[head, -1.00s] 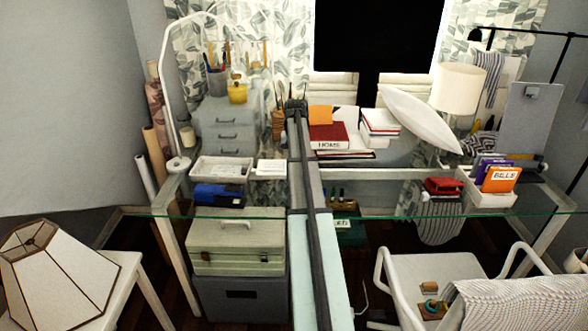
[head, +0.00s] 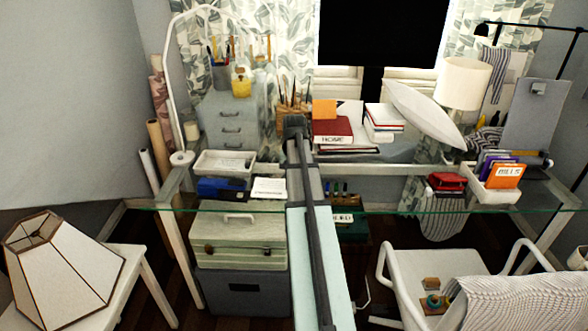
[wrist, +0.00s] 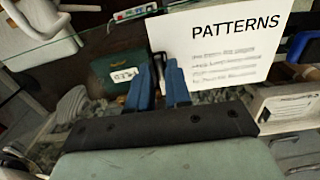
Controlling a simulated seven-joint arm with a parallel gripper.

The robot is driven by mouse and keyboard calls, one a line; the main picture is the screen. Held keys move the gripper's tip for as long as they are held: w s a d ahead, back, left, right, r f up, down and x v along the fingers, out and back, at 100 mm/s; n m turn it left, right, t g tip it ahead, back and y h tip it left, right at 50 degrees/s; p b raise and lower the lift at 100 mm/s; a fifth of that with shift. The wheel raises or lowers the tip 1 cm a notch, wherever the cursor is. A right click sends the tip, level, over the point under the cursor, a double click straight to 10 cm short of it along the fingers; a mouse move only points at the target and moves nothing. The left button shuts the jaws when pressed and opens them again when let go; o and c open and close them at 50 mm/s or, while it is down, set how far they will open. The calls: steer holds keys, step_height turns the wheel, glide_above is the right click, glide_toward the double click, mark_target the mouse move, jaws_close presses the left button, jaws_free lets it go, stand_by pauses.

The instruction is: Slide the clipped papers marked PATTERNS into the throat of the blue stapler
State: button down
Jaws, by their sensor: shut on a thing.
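The white papers marked PATTERNS (wrist: 225,50) fill the upper middle of the wrist view, with their heading readable. My gripper (wrist: 160,72) is shut on the papers near one lower corner, with its blue fingers close together. In the head view the papers (head: 269,188) show as a small white sheet just right of the blue stapler (head: 222,188). A blue piece at the right edge of the wrist view looks like the stapler (wrist: 302,45). Its throat cannot be made out. My fingers are not visible in the head view.
A white tray (head: 207,170) stands behind the stapler on the glass desk (head: 420,205). My arm crosses the middle of the head view. Books (head: 332,130) and a red object (head: 446,181) lie to its right. A green box (head: 350,228) sits below the glass.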

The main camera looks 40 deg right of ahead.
mark_target(274, 186)
steer(key=shift+f, duration=0.1)
steer(key=shift+m, duration=0.3)
steer(key=shift+w+a+f, duration=0.15)
steer(key=shift+w+f, duration=0.05)
steer(key=shift+f, duration=0.9)
steer(key=shift+w+a+f, duration=0.1)
steer(key=shift+w+f, duration=0.1)
steer(key=shift+f, duration=0.9)
steer(key=shift+w+a, duration=1)
steer(key=shift+w, duration=0.25)
steer(key=shift+w+a, duration=0.95)
steer(key=shift+w, duration=0.25)
steer(key=c, duration=1)
jaws_free()
step_height(274, 186, up, 14)
steer(key=shift+f, duration=0.15)
